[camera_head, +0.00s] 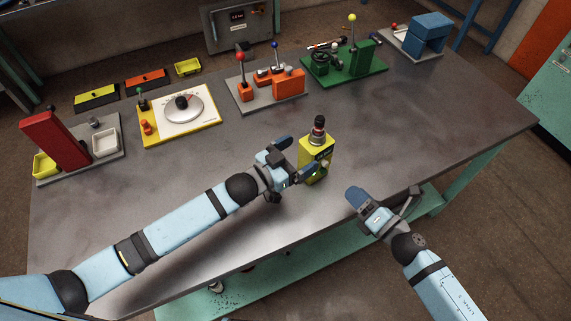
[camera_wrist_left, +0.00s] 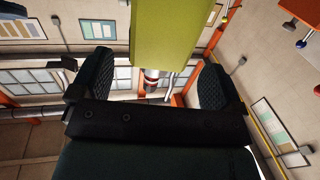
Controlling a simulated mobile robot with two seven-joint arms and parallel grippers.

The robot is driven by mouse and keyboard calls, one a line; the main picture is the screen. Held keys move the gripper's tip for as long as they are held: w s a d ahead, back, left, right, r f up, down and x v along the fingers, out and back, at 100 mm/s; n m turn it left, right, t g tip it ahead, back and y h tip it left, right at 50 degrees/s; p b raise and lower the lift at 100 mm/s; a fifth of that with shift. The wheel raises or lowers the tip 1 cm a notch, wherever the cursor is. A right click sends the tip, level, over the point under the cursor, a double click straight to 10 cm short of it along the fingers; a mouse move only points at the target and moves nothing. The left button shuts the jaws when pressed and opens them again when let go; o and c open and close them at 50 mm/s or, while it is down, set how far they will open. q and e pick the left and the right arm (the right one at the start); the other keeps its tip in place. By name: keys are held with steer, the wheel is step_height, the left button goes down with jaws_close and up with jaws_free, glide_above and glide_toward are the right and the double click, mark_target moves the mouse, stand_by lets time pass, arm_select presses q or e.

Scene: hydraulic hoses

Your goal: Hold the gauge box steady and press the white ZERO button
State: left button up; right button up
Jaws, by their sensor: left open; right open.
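The yellow-green gauge box (camera_head: 318,147) stands upright on the table, with a dark knob-like fitting on top. My left gripper (camera_head: 298,157) is open at the box's left side, its fingers spread toward the box. In the left wrist view, the box (camera_wrist_left: 176,32) shows between the two open fingers (camera_wrist_left: 155,70), with a gap on each side. My right gripper (camera_head: 384,197) is open and empty near the table's front edge, to the right of and apart from the box. I cannot make out the white ZERO button.
Along the back of the grey table (camera_head: 240,190) stand a red lever unit (camera_head: 52,138), a yellow-edged dial board (camera_head: 180,112), an orange fixture (camera_head: 289,84), a green fixture (camera_head: 360,57) and a blue block (camera_head: 430,35). The table right of the box is clear.

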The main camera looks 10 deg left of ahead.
mark_target(317, 144)
arm_select(q)
steer(key=x, duration=0.6)
steer(key=c, duration=1)
steer(key=shift+c, duration=1)
arm_select(e)
steer(key=shift+c, duration=0.9)
jaws_close()
steer(key=shift+a, duration=0.1)
